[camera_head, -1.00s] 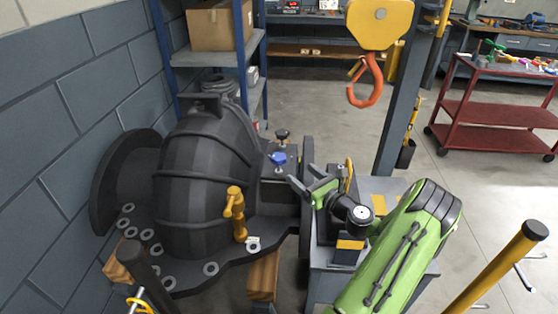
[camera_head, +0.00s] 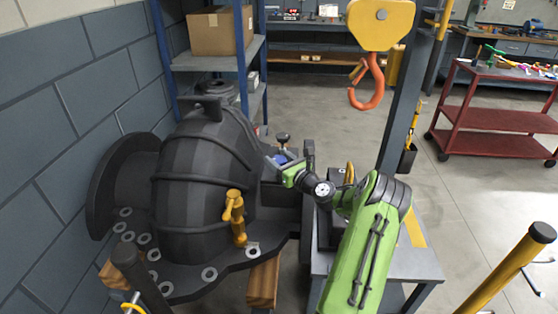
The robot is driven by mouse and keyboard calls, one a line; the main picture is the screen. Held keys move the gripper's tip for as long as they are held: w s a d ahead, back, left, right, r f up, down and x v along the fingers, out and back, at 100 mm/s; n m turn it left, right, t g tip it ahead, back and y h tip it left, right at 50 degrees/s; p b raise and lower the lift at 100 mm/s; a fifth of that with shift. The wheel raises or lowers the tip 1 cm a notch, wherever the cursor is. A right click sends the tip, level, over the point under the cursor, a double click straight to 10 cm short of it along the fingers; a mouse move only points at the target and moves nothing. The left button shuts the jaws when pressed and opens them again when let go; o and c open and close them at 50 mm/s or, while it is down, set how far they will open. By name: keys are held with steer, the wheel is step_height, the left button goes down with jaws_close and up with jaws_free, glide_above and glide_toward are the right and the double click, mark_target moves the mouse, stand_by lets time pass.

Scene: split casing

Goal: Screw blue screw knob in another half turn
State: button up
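The blue screw knob (camera_head: 281,158) sits on the far side of the dark casing (camera_head: 205,165), just below a black knob (camera_head: 283,138). Only a little of its blue shows, as my gripper (camera_head: 277,164) is right in front of it. The green gripper body points up and left, with its fingers at the knob. The fingers are small and partly hidden, so I cannot tell whether they are open around the knob or shut on it.
An orange crane hook (camera_head: 368,85) hangs to the right of the knobs. A grey work table (camera_head: 415,263) is below my arm. The floor toward the red cart (camera_head: 490,110) is clear.

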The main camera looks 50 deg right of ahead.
steer(key=c, duration=0.5)
steer(key=shift+r+m+h+p, duration=0.1)
steer(key=shift+m+h+p, duration=0.2)
steer(key=shift+h+p, duration=0.2)
steer(key=shift+m+g+h+p, duration=0.3)
steer(key=shift+m+h+p, duration=0.2)
steer(key=shift+h+p, duration=0.2)
steer(key=m+g+h+p, duration=0.1)
steer(key=m+h+p, duration=0.1)
steer(key=h, duration=0.1)
steer(key=m+g+h+p, duration=0.2)
steer(key=h, duration=0.1)
steer(key=shift+a+p, duration=0.1)
steer(key=shift+p, duration=0.25)
steer(key=m+g+h+p, duration=0.2)
steer(key=m+g+h, duration=0.1)
steer(key=g, duration=0.1)
steer(key=shift+m+h, duration=0.4)
steer(key=shift+m+g+h+p, duration=0.55)
steer(key=shift+m+g+h, duration=0.55)
steer(key=shift+g, duration=0.8)
steer(key=shift+m, duration=0.3)
